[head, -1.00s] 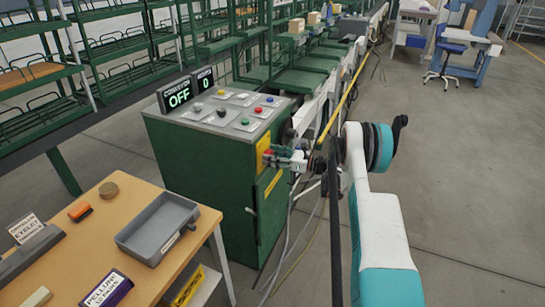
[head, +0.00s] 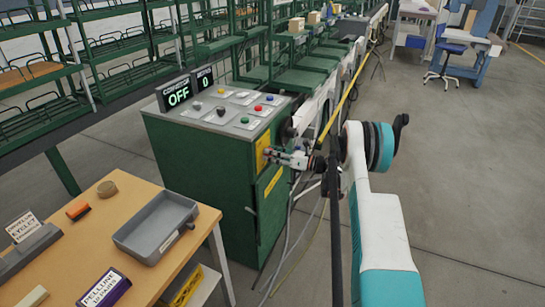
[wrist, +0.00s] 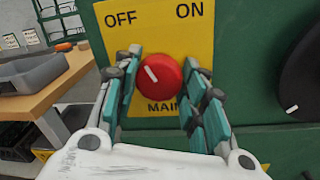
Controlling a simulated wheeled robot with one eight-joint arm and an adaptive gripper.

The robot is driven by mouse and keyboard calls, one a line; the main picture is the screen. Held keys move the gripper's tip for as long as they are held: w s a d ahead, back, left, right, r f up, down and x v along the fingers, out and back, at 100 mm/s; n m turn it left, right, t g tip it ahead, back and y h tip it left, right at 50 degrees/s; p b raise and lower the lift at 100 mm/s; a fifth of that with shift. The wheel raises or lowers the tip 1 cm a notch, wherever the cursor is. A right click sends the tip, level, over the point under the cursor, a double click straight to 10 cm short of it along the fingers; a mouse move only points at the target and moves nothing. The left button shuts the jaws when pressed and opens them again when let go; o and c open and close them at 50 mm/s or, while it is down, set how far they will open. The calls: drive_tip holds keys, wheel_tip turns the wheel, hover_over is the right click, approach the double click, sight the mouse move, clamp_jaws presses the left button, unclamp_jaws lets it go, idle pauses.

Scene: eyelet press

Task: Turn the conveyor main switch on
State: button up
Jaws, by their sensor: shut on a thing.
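The conveyor main switch is a round red knob (wrist: 166,88) on a yellow plate (wrist: 152,30) marked OFF at left, ON at right and MAIN below. Its white mark points up and left, toward OFF. My gripper (wrist: 160,74) is shut on the knob, one finger on its left side and one on its right. In the head view my gripper (head: 270,155) reaches the yellow plate on the green cabinet (head: 200,180), and the knob is mostly hidden there. The conveyor display (head: 178,94) on the cabinet reads OFF.
A black round part (wrist: 302,78) sits right of the plate in the wrist view. Several coloured buttons top the cabinet. A wooden table (head: 135,235) with a grey tray (head: 140,241) stands at left. Cables hang beside the cabinet.

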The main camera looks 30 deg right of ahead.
drive_tip(key=m+b, duration=0.1)
drive_tip(key=m, duration=0.5)
drive_tip(key=m+t+b, duration=0.1)
drive_tip(key=m, duration=0.6)
drive_tip(key=shift+f+m, duration=0.2)
drive_tip(key=shift+m, duration=0.1)
idle(0.3)
drive_tip(key=o, duration=1.1)
drive_tip(key=shift+c, duration=0.2)
drive_tip(key=v, duration=1.2)
drive_tip(key=shift+a, duration=0.2)
drive_tip(key=shift+s, duration=0.1)
